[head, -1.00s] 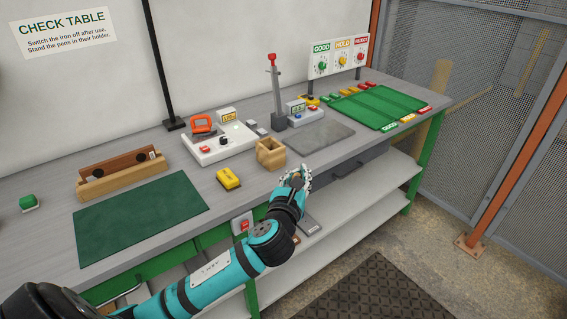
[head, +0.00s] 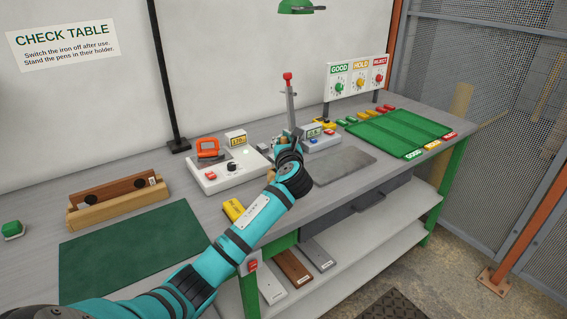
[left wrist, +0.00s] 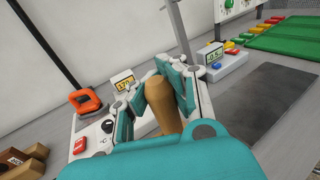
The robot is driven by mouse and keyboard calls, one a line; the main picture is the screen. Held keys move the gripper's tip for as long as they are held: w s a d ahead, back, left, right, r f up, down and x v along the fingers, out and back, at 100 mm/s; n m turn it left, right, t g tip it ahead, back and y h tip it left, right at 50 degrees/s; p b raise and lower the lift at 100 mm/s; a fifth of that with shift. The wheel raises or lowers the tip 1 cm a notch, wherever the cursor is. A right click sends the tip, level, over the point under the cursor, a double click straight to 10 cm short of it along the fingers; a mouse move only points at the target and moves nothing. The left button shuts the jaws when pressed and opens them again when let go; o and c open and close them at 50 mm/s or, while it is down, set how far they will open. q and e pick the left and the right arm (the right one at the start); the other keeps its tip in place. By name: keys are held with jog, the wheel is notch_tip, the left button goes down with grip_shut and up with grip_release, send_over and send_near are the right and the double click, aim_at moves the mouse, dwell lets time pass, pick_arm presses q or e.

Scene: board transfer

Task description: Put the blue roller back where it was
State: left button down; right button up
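My left gripper (head: 290,138) is over the middle of the bench, just in front of the lever stand. In the left wrist view its fingers (left wrist: 158,84) close around a tan, rounded, handle-like piece (left wrist: 164,112). The lower end of this piece is hidden behind my teal hand housing. No blue roller surface shows, so I cannot tell whether this piece is the roller's handle. A tan wooden box (head: 270,175) is mostly hidden behind my left arm. My right gripper is not in view.
The white device (head: 215,180), yellow block (head: 233,209) and lever stand (head: 291,105) are close to my arm. A grey plate (head: 345,165) and green tray (head: 400,132) lie to the right. A wooden rack (head: 85,213) and a dark green mat (head: 120,255) are at left.

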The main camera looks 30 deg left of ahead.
pick_arm(q)
notch_tip(320, 180, down, 6)
jog(key=shift+w+r, duration=0.1)
jog(key=shift+r, duration=0.05)
jog(key=c, duration=1.4)
grip_release()
jog(key=v, duration=1.2)
jog(key=shift+a+b, duration=0.1)
jog(key=shift+b, duration=0.2)
